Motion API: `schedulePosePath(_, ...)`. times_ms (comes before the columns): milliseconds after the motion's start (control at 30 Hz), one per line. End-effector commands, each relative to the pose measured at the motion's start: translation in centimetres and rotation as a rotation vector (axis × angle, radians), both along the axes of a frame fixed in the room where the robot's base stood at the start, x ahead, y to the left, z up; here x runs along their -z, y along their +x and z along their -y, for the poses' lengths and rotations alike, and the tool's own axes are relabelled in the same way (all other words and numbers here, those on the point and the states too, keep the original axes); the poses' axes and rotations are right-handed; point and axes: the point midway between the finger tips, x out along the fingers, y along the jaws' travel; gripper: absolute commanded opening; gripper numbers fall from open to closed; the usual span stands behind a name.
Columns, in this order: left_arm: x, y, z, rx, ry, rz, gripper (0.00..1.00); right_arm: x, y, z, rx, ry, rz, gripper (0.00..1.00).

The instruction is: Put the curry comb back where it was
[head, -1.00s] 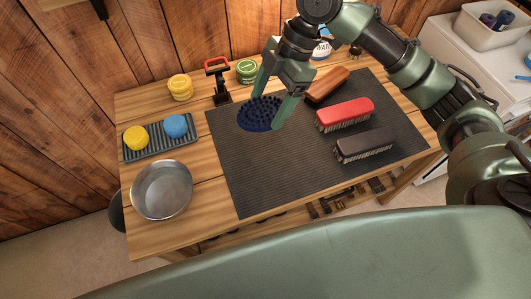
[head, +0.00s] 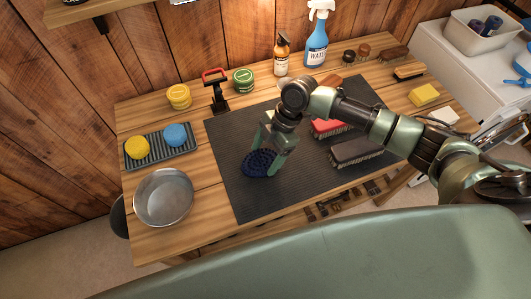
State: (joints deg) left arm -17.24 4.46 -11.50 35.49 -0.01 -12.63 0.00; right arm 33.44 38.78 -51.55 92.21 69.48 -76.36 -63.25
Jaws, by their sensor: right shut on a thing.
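The curry comb (head: 257,163) is dark blue, round and studded. My right gripper (head: 269,152) is shut on it, over the left part of the dark ribbed mat (head: 300,189). The comb looks at or just above the mat; I cannot tell whether it touches. My left gripper is not in view.
A red brush (head: 327,128) and a dark brush (head: 355,152) lie on the mat, partly behind my arm. A metal bowl (head: 163,197) and a tray (head: 183,152) with two sponges stand at left. Bottles (head: 316,42), tins (head: 243,80) and a red-handled tool (head: 216,92) stand behind.

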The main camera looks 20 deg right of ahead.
Motion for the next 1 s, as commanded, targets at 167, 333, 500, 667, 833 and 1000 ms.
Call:
schedulePosePath(167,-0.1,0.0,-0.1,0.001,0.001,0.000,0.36,0.4,0.0,0.0,-0.001,0.000,0.002,0.29)
schedulePosePath(333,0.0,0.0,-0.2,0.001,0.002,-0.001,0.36,0.5,0.0,0.0,-0.001,0.000,0.001,0.29)
schedulePosePath(500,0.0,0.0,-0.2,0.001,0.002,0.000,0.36,0.5,0.0,0.0,-0.001,-0.001,0.001,0.97)
schedulePosePath(667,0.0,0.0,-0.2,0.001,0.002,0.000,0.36,0.5,0.0,0.0,-0.001,-0.001,0.001,0.97)
schedulePosePath(833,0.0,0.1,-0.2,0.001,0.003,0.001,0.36,0.2,0.1,0.1,0.000,-0.001,0.002,0.97)
schedulePosePath(1000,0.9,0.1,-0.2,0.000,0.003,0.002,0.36,-1.8,0.3,1.1,0.001,-0.001,0.007,0.97)
